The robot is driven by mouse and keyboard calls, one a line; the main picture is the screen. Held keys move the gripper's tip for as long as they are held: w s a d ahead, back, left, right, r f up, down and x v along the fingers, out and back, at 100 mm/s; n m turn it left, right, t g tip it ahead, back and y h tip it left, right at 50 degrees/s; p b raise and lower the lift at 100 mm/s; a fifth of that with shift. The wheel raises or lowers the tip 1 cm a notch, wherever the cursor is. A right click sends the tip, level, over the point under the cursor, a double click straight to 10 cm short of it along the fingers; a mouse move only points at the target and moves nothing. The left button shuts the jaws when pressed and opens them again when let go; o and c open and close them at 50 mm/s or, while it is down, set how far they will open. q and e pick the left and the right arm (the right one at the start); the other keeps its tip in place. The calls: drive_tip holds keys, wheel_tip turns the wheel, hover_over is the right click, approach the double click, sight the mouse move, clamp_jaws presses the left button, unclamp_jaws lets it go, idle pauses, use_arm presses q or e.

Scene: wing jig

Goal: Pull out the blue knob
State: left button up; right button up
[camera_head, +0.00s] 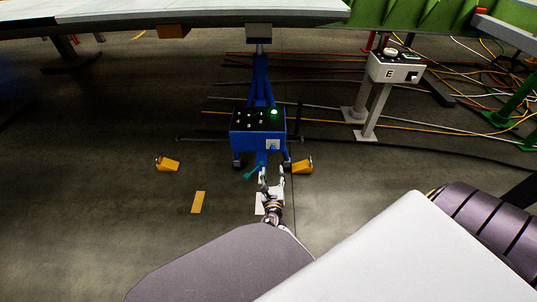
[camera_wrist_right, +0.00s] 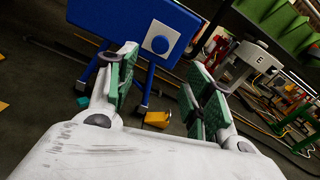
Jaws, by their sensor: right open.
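The blue knob (camera_wrist_right: 160,44) is a round knob on a small white plate, on the front face of a blue box (camera_wrist_right: 112,22). In the head view the knob (camera_head: 273,146) is small, at the lower right of the box (camera_head: 243,140). My right gripper (camera_head: 273,178) is in front of and below the box in the head view. In the right wrist view my right gripper (camera_wrist_right: 162,82) is open, with green pads apart and nothing between them. The knob shows beyond the fingertips, apart from them. My left gripper is not in view.
The box stands on a blue wheeled stand (camera_head: 262,88) under a long pale wing panel (camera_head: 180,14). Orange chocks (camera_head: 168,164) (camera_head: 303,166) lie on the floor. A grey console (camera_head: 395,70) stands at the right, with cables behind it. The floor at left is mostly clear.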

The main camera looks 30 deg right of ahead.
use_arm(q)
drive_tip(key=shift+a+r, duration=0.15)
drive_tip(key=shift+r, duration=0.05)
use_arm(e)
drive_tip(key=shift+a+r, duration=0.1)
drive_tip(key=shift+r, duration=0.15)
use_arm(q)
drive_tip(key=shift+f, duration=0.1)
use_arm(e)
drive_tip(key=shift+w, duration=0.15)
drive_tip(key=b, duration=0.2)
approach(273, 151)
drive_tip(key=shift+x, duration=1.35)
drive_tip(key=x, duration=0.3)
drive_tip(key=shift+w+f, duration=0.1)
drive_tip(key=shift+w, duration=0.1)
drive_tip(key=shift+b+x, duration=0.5)
drive_tip(key=shift+x, duration=0.6)
drive_tip(key=shift+b+x, duration=0.3)
drive_tip(key=shift+x, duration=0.65)
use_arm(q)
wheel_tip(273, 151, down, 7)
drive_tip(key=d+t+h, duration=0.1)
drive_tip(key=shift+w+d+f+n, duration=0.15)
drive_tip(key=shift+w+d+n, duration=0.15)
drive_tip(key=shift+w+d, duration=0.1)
use_arm(e)
drive_tip(key=shift+w, duration=0.3)
